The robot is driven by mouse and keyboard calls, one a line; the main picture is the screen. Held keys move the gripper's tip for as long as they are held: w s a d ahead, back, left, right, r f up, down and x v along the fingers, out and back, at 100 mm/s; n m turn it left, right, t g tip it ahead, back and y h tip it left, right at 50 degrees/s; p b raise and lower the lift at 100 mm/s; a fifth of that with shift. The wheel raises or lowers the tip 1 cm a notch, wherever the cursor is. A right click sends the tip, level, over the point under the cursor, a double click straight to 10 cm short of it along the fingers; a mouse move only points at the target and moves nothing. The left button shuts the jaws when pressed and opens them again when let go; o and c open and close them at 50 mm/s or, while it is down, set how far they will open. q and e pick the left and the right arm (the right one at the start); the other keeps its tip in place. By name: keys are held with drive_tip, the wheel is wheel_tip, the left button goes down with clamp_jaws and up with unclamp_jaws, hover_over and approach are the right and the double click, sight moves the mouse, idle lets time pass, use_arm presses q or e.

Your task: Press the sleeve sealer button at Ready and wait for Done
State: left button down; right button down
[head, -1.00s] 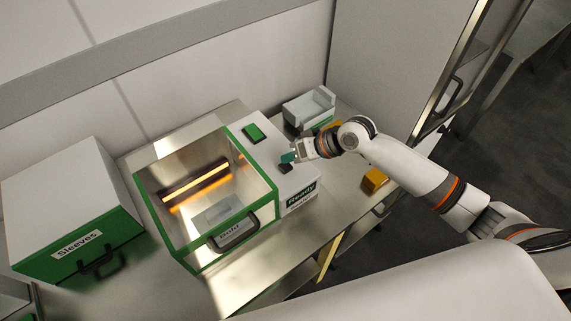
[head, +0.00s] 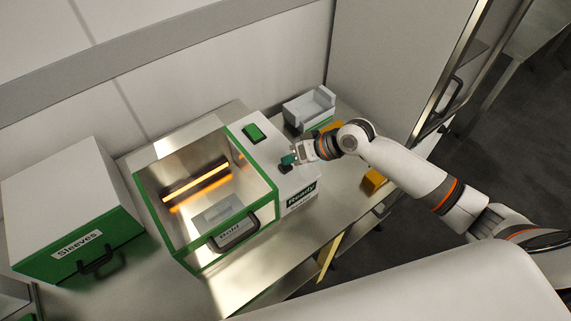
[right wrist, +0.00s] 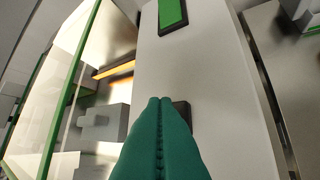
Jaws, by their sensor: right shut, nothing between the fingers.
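The sleeve sealer (head: 270,190) is a green-framed clear box with a white housing on its right side. The housing front carries a "Ready" label (head: 301,195). A dark button (head: 286,169) sits on the housing top, and it shows partly behind my fingers in the right wrist view (right wrist: 183,110). A green panel (head: 254,133) is at the housing's far end; it looks bright green in the right wrist view (right wrist: 172,12). My right gripper (head: 289,159), with teal fingertips, is shut and empty right at the button. I cannot tell whether it touches. My left gripper is out of view.
A glowing orange bar (head: 197,181) and a pale block (head: 217,212) are inside the clear box. A white-and-green "Sleeves" box (head: 70,195) stands left. A white cradle (head: 308,108) and a yellow block (head: 374,181) are to the right on the metal counter (head: 340,185).

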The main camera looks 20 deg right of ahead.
sight(291, 167)
drive_tip(key=shift+f, duration=0.65)
idle(0.6)
idle(0.3)
drive_tip(key=shift+r+p, duration=0.85)
drive_tip(key=shift+r, duration=0.15)
wheel_tip(291, 167, up, 5)
drive_tip(key=p, duration=0.5)
drive_tip(key=shift+r, duration=0.1)
idle(0.5)
